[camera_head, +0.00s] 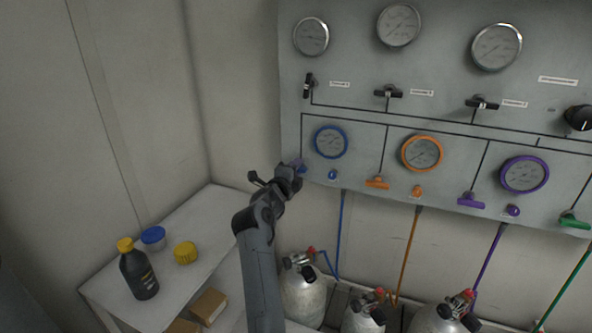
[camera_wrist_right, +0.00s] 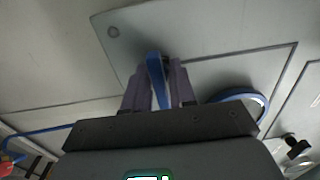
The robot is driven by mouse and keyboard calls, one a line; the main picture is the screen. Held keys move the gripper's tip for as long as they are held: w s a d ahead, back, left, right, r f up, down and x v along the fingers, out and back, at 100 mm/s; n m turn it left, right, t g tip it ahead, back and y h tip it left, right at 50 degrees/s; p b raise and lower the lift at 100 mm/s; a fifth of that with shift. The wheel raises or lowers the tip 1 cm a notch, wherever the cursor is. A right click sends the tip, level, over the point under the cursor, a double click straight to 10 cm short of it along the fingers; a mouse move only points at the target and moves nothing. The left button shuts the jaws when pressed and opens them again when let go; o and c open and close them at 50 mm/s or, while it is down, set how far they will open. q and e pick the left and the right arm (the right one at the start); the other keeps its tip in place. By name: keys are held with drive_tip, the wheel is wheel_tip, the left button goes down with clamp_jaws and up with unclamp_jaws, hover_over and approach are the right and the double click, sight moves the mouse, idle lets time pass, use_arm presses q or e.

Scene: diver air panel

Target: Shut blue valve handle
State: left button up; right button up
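The blue valve handle (camera_head: 299,167) is at the lower left corner of the grey panel (camera_head: 360,195), mostly hidden behind my right gripper (camera_head: 289,174) in the head view. In the right wrist view the blue handle (camera_wrist_right: 156,78) lies between the two dark fingers of my right gripper (camera_wrist_right: 157,88). The fingers are close together and the handle fills the gap, so the gripper looks shut on it. How far the handle is turned is hard to tell. My left gripper is not in view.
An orange handle (camera_head: 377,182), a purple handle (camera_head: 471,200) and a green handle (camera_head: 574,221) follow to the right. A blue-rimmed gauge (camera_head: 331,142) and a small blue knob (camera_head: 332,174) are close by. Cylinders stand below. A white table (camera_head: 190,225) holds a dark bottle (camera_head: 138,272).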

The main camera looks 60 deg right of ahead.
drive_tip(key=shift+o, duration=1)
drive_tip(key=shift+a, duration=0.1)
drive_tip(key=s+a+p, duration=0.1)
drive_tip(key=s+a, duration=0.1)
drive_tip(key=a, duration=0.8)
drive_tip(key=shift+a, duration=0.2)
